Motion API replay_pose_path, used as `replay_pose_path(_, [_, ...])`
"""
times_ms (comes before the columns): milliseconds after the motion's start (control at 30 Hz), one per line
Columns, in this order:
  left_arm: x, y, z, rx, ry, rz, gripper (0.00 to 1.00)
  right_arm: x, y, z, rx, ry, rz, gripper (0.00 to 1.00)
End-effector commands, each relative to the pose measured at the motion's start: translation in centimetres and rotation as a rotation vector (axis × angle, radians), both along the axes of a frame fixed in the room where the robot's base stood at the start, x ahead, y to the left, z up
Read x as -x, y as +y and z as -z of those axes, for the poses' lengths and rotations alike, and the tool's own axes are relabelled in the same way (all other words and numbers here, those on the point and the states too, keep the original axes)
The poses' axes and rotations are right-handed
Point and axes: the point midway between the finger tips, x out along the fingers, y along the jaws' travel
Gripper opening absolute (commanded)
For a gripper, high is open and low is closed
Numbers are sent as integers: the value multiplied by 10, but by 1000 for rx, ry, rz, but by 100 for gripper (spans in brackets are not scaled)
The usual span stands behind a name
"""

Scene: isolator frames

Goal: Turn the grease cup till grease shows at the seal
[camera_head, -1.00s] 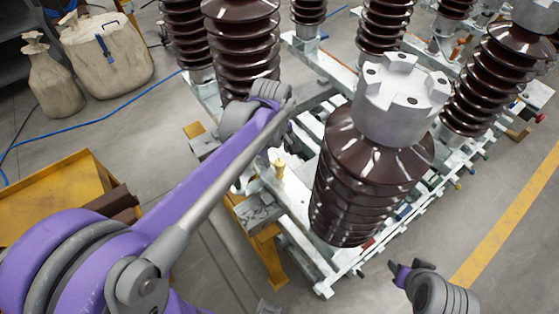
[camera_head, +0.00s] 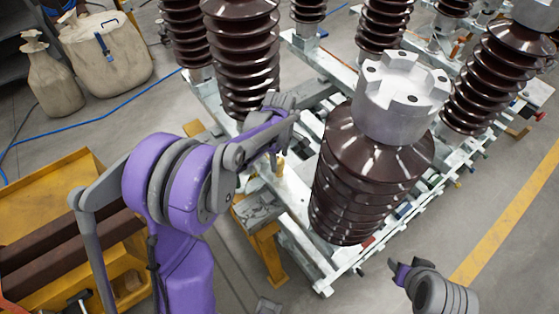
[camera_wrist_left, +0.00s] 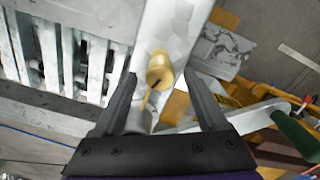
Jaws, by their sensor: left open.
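The grease cup appears to be the small brass-coloured cylinder (camera_wrist_left: 160,70) on a pale galvanized beam. In the head view it is a small yellowish post (camera_head: 280,166) beside the front insulator. A dark mark and a thin yellow strip show at its near side; I cannot tell whether the strip is grease or part of the cup. My left gripper (camera_wrist_left: 161,82) is open, its fingers to either side of the cup in the wrist view, with no clear contact. In the head view the left gripper (camera_head: 277,150) is just above the cup. The seal is not clearly distinguishable. Part of my right arm (camera_head: 425,285) shows at lower right.
A large brown ribbed insulator (camera_head: 365,190) with a grey metal cap (camera_head: 400,95) stands right of the cup. Another insulator (camera_head: 245,60) stands behind my left arm. A yellow bin (camera_head: 60,180) is at left. Canvas bags (camera_head: 105,55) and a blue hose (camera_head: 100,112) lie on the floor.

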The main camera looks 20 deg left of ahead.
Motion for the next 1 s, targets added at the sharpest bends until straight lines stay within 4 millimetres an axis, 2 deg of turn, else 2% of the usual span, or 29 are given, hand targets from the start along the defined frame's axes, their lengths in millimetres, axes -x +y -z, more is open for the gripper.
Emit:
replay_pose_path(167, [0, 0, 14, 0, 0, 0, 75, 0, 0, 1, 0, 1, 0, 50])
replay_pose_path(467, [0, 0, 16, 0, -1, 1, 75, 0, 0, 1, 0, 1, 0, 50])
replay_pose_path(867, [0, 0, 16, 0, -1, 1, 3, 0, 0, 1, 0, 1, 0, 50])
replay_pose_path(900, [0, 0, 16, 0, -1, 1, 0, 0, 0, 1, 0, 1, 0, 50])
replay_pose_path(1000, [0, 0, 16, 0, -1, 1, 0, 0, 0, 1, 0, 1, 0, 50])
